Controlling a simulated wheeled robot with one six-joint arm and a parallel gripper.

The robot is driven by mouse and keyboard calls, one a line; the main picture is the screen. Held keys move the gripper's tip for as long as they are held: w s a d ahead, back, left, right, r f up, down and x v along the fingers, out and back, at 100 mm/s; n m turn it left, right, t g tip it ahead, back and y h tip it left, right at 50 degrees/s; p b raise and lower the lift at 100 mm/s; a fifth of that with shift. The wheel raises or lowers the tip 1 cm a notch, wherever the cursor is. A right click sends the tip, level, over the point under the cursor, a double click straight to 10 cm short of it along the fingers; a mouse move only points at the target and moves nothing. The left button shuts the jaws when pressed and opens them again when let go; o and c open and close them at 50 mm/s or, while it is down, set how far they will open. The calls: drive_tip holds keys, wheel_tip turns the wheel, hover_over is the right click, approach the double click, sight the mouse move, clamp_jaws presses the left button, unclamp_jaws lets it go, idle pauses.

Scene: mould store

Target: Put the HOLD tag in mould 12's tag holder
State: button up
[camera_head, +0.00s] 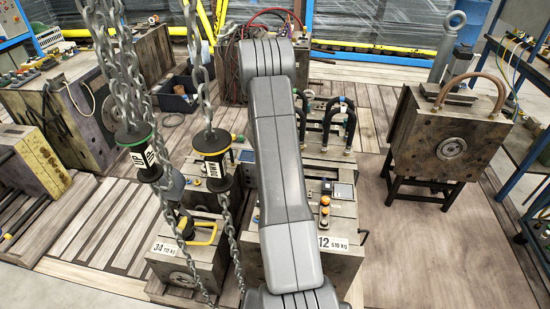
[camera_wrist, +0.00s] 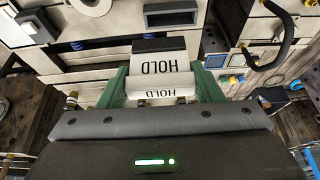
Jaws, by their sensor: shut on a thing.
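The HOLD tag (camera_wrist: 160,68) is white with black lettering and a dark band along its far edge. It sits between the green fingers of my gripper (camera_wrist: 162,88) in the wrist view, and a second HOLD print shows on its near, curved part. Mould 12 (camera_head: 318,262) stands in the middle of the head view, partly behind my arm, with a "12" label on its front. A dark-framed plate (camera_head: 343,191) lies on its top; I cannot tell if it is the tag holder. The head view hides my gripper behind my arm.
Mould 34 (camera_head: 185,262) stands just left of mould 12, with chains and an UP/DOWN pendant hanging over it. Black hoses (camera_head: 345,116) arch behind. Another mould (camera_head: 450,140) stands on a black stand at right. Bare floor (camera_head: 435,240) lies to the right.

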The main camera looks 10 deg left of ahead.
drive_tip(key=shift+w+a+f, duration=0.1)
drive_tip(key=shift+w+a, duration=0.15)
drive_tip(key=shift+a, duration=0.3)
drive_tip(key=shift+w+a, duration=0.25)
drive_tip(key=shift+a, duration=0.3)
drive_tip(key=shift+f+b, duration=1.15)
drive_tip(key=shift+f, duration=1.3)
drive_tip(key=shift+s+b, duration=0.15)
drive_tip(key=shift+b, duration=0.35)
drive_tip(key=shift+f+b, duration=1.5)
drive_tip(key=shift+b, duration=0.8)
drive_tip(key=o, duration=1.1)
drive_tip(key=shift+c, duration=0.2)
drive_tip(key=shift+r, duration=0.1)
drive_tip(key=v, duration=1.3)
drive_tip(key=shift+s+r, duration=0.15)
drive_tip(key=shift+r, duration=0.15)
